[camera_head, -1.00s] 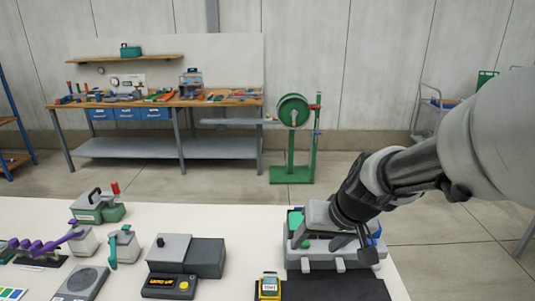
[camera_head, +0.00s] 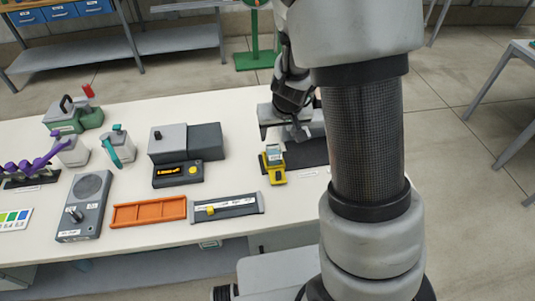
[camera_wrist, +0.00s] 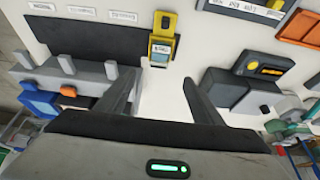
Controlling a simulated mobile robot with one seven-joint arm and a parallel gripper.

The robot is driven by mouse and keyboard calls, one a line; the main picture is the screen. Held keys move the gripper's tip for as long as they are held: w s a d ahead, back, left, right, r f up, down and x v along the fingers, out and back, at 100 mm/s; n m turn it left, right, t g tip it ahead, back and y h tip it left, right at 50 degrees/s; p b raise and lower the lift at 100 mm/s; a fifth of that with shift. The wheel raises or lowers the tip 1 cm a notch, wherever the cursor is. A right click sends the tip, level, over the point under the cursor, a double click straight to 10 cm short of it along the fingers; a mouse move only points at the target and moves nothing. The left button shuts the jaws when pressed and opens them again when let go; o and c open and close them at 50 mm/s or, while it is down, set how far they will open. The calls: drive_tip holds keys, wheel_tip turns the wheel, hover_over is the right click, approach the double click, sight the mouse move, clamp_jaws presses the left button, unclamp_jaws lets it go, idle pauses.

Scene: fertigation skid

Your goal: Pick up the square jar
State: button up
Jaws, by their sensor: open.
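A small pale, bluish square block, which looks like the square jar (camera_head: 273,152), stands at the far end of a yellow handheld device (camera_head: 277,177) on the white table. In the wrist view the jar (camera_wrist: 160,56) shows just beyond the fingertips, roughly centred between them, with the yellow device (camera_wrist: 164,24) behind it. My gripper (camera_head: 299,132) is open and empty, to the right of and beyond the jar in the head view. In the wrist view both fingers of the gripper (camera_wrist: 161,84) are apart with bare white table between them. The jar touches neither finger.
A grey and dark box (camera_head: 187,143) with a black-and-yellow unit (camera_head: 178,174) stands left of the jar. A grey fixture with upright posts (camera_wrist: 88,72) and a black mat (camera_wrist: 85,38) lie on the other side. An orange tray (camera_head: 148,211) lies nearer the front edge.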

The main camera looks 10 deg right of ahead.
drive_tip(key=b, duration=0.3)
approach(274, 150)
drive_tip(key=shift+s+a+f, duration=0.2)
drive_tip(key=shift+s+f, duration=0.3)
drive_tip(key=shift+f, duration=0.1)
drive_tip(key=shift+b+x, duration=0.75)
drive_tip(key=shift+x, duration=2.35)
drive_tip(key=shift+w+a, duration=0.1)
drive_tip(key=shift+w, duration=0.05)
drive_tip(key=c, duration=1.2)
wheel_tip(274, 150, up, 15)
drive_tip(key=p, duration=0.8)
drive_tip(key=shift+r, duration=0.2)
